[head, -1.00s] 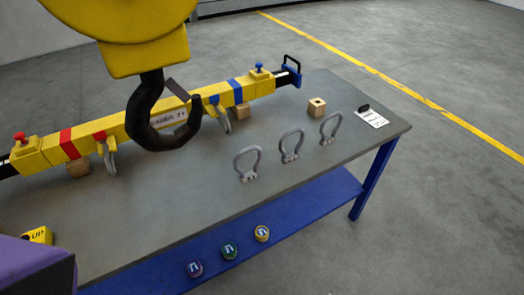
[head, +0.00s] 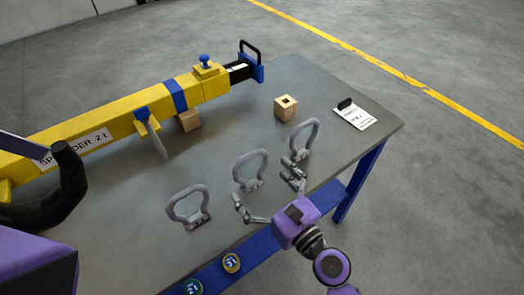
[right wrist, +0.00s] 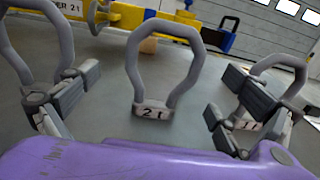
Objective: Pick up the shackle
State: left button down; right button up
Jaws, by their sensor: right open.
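Three grey shackles stand upright on the table: left shackle (head: 188,205), middle shackle (head: 251,168) and right shackle (head: 304,140). In the right wrist view the middle shackle (right wrist: 152,108) carries the number 21 and stands between my fingers, ahead of the palm. The left shackle (right wrist: 28,45) and right shackle (right wrist: 275,66) show partly behind the fingers. My right gripper (head: 266,190) is open and empty, at the table's front edge, with its fingers spread toward the middle shackle. I see no contact. My left gripper is not in view.
A yellow spreader beam (head: 100,125) lies along the table's back. A wooden block (head: 286,109) and a tagged card (head: 355,115) lie at the right.

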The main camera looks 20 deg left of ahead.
aim_at(252, 182)
jog(key=x, duration=0.4)
jog(key=shift+w+a, duration=0.15)
jog(key=shift+w, duration=0.2)
jog(key=c, duration=1.8)
